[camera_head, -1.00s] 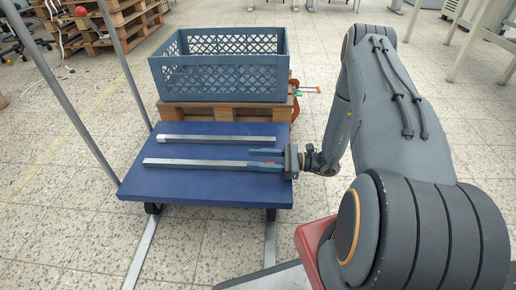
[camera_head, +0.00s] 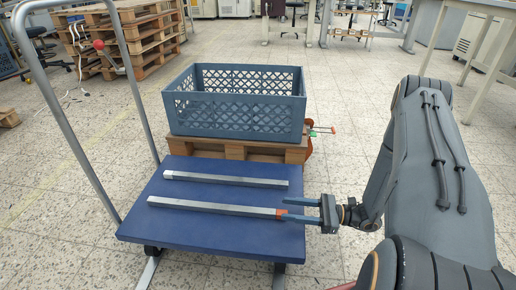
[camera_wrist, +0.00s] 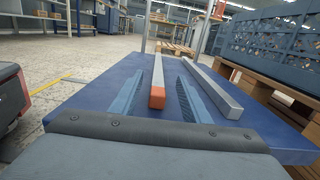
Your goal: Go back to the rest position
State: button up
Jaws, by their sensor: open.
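My gripper (camera_head: 303,210) is at the right edge of a blue cart platform (camera_head: 220,225), its fingers pointing left. It is open and empty. A grey metal bar with an orange end (camera_head: 215,207) lies on the platform in front of the fingers. In the wrist view its orange end (camera_wrist: 157,97) shows between the two fingers (camera_wrist: 157,98), with a gap on each side. A second grey bar (camera_head: 225,179) lies behind it, roughly parallel. It also shows in the wrist view (camera_wrist: 215,88), to the right of the right finger.
A blue-grey crate (camera_head: 235,122) stands on a wooden pallet (camera_head: 205,149) behind the platform. The cart's metal handle (camera_head: 58,110) rises at the left. Stacked pallets (camera_head: 125,40) stand at the back left.

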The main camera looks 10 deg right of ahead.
jog(key=s+a+r+n+g+h+p, duration=0.1)
jog(key=s+a+r+n+g+h, duration=0.2)
jog(key=a+r+n+g, duration=0.4)
jog(key=s+a+r+n+g+h, duration=0.25)
jog(key=a+r+n+g, duration=0.25)
jog(key=a+r, duration=0.4)
jog(key=s+a+r+n+t+h+p, duration=0.1)
jog(key=s+a+r+n+t+h, duration=0.3)
jog(key=s+r+n, duration=0.45)
jog(key=s+a+r+n+t+h+p, duration=0.1)
jog(key=s+a+r+n+t+h, duration=0.1)
jog(key=s+a+r+n+h, duration=0.55)
jog(key=s+d+r+m+p, duration=0.1)
jog(key=d+r+m+p, duration=0.2)
jog(key=d+r+p, duration=0.8)
jog(key=s+d+r+m+p, duration=0.1)
jog(key=d+r+m+p, duration=0.2)
jog(key=d+r+p, duration=0.8)
jog(key=shift+s+d+r+p, duration=0.3)
jog(key=shift+r+p, duration=3.95)
jog(key=shift+p, duration=3.75)
jog(key=shift+w, duration=0.15)
